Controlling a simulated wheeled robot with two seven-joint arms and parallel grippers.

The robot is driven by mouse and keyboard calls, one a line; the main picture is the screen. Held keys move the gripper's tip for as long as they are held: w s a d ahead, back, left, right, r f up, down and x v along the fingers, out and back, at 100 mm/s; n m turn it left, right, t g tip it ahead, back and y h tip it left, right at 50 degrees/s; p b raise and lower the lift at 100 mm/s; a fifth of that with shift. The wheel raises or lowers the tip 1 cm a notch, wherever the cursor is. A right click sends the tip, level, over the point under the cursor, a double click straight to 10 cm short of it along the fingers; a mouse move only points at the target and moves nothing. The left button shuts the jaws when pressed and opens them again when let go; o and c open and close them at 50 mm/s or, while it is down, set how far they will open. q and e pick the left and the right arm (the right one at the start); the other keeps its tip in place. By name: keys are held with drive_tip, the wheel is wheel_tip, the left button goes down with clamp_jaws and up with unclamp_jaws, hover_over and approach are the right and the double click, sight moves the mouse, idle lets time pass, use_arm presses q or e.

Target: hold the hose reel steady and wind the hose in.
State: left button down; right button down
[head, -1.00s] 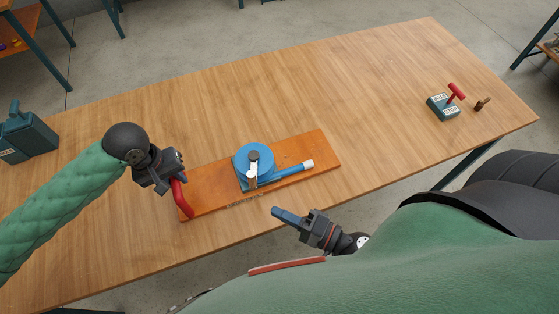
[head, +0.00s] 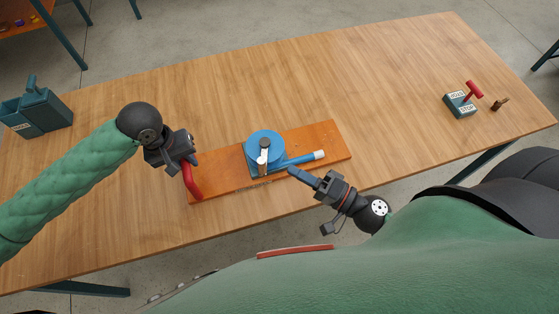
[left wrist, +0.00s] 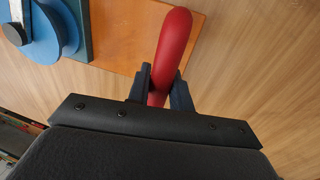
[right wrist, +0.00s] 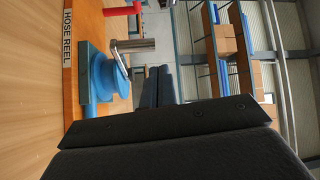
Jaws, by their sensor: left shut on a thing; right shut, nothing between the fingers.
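The blue hose reel (head: 264,144) is mounted on an orange board (head: 225,173) on the table. A crank with a dark knob (head: 264,145) stands on its top. A short blue hose (head: 298,160) with a white end (head: 319,155) lies to its right on the board. My left gripper (head: 188,164) is shut on the red handle (head: 193,182) at the board's left end; the left wrist view shows the fingers around the red handle (left wrist: 172,45). My right gripper (head: 293,172) is shut and empty, just in front of the board's front edge. The right wrist view shows the reel (right wrist: 106,78) and metal crank (right wrist: 135,44).
A small box marked HOLD and STOP (head: 458,104) with a red lever (head: 473,90) stands at the table's far right, beside a small brown piece (head: 499,104). A dark green container (head: 40,110) stands at the left edge. The table behind the board is clear.

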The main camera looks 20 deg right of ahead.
drive_tip(key=w+d+f+n+g+y, duration=0.25)
drive_tip(key=w+d+n+g, duration=0.45)
drive_tip(key=d+n, duration=0.55)
drive_tip(key=s+a+n+g+y, duration=0.2)
drive_tip(key=s+n+g, duration=0.2)
drive_tip(key=n, duration=0.7)
drive_tip(key=w+a, duration=0.2)
drive_tip(key=a, duration=1.1)
drive_tip(key=shift+w+a+f, duration=0.25)
drive_tip(key=shift+a+f, duration=0.1)
drive_tip(key=shift+a, duration=0.1)
